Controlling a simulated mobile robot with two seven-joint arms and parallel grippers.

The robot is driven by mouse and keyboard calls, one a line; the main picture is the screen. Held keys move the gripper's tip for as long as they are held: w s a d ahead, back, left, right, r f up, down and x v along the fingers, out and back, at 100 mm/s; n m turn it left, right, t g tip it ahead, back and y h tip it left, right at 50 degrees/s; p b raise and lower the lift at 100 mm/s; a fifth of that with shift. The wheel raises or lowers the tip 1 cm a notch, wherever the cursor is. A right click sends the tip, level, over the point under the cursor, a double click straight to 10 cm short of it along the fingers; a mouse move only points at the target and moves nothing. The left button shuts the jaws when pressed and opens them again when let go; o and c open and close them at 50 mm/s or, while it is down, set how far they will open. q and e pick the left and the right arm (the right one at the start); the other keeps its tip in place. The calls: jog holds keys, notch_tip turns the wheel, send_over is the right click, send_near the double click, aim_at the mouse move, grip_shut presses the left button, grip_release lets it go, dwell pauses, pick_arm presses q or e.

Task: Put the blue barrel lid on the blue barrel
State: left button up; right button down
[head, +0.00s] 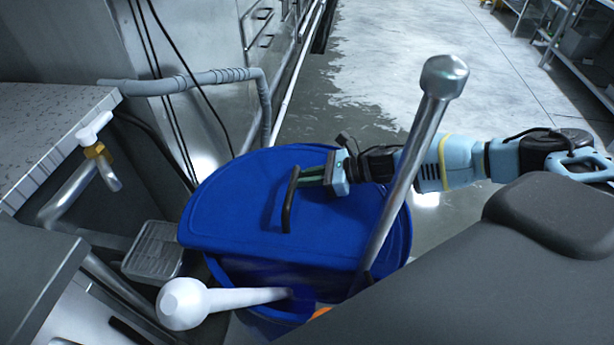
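The blue barrel lid (235,205) lies over the far part of the blue barrel (402,238). Its straight near edge crosses the barrel, and the near part of the mouth shows uncovered. The lid has a dark bar handle (287,215). My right gripper (303,176), coming in from the right, has its green fingers at the upper end of this handle and appears shut on it. Whether the lid touches the rim all round cannot be told. My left gripper is not in view.
A metal rod (405,165) and a white round-ended tool (184,303) stick out of the barrel's near part. A tap (97,150) and counter (50,125) stand on the left, with a grey pipe (190,82) behind. The wet floor (400,60) beyond is clear.

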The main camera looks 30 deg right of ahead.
jog(key=c, duration=1.4)
grip_release()
jog(key=shift+o, duration=0.2)
jog(key=shift+s+d+r, duration=0.15)
jog(key=shift+d+r, duration=0.05)
jog(key=shift+d, duration=0.05)
notch_tip(320, 180, up, 4)
send_over(352, 189)
jog(key=shift+r, duration=0.2)
